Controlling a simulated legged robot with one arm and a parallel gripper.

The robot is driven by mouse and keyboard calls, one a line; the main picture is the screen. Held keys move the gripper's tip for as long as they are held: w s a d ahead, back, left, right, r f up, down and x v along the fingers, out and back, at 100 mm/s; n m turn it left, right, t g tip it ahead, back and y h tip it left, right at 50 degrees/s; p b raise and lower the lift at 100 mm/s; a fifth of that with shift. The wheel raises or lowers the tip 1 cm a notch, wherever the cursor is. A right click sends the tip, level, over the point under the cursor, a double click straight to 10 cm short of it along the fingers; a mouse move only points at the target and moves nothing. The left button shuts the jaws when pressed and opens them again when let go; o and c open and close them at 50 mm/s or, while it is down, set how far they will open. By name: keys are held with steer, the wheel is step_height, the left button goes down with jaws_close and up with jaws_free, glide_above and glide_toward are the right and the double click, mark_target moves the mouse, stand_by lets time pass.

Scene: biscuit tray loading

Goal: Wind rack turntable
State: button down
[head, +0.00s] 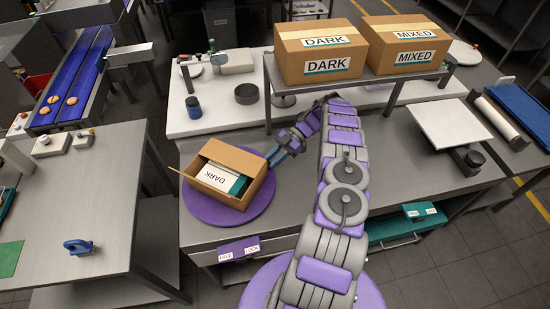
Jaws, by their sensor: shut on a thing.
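A purple round turntable (264,204) lies on the grey bench, left of my arm. An open cardboard carton (232,164) stands on it. A white and teal DARK pack (218,178) lies inside the carton. My gripper (275,156) reaches down from the right to the carton's far right corner. It is shut, seemingly on the carton's wall there; the fingertips are small and partly hidden, so the exact hold is unclear. The far part of the turntable is hidden by the carton.
A raised shelf (352,88) carries a closed DARK carton (319,52) and a MIXED carton (405,44). A purple FREE/LOCK plate (239,249) is on the bench front. A white square plate (449,123) stands at right. A grey table (97,185) stands at left across a gap.

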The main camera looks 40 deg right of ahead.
stand_by(0.3)
steer(key=c, duration=0.9)
jaws_free()
steer(key=shift+d, duration=0.1)
steer(key=shift+w+r, duration=0.1)
steer(key=shift+r, duration=0.05)
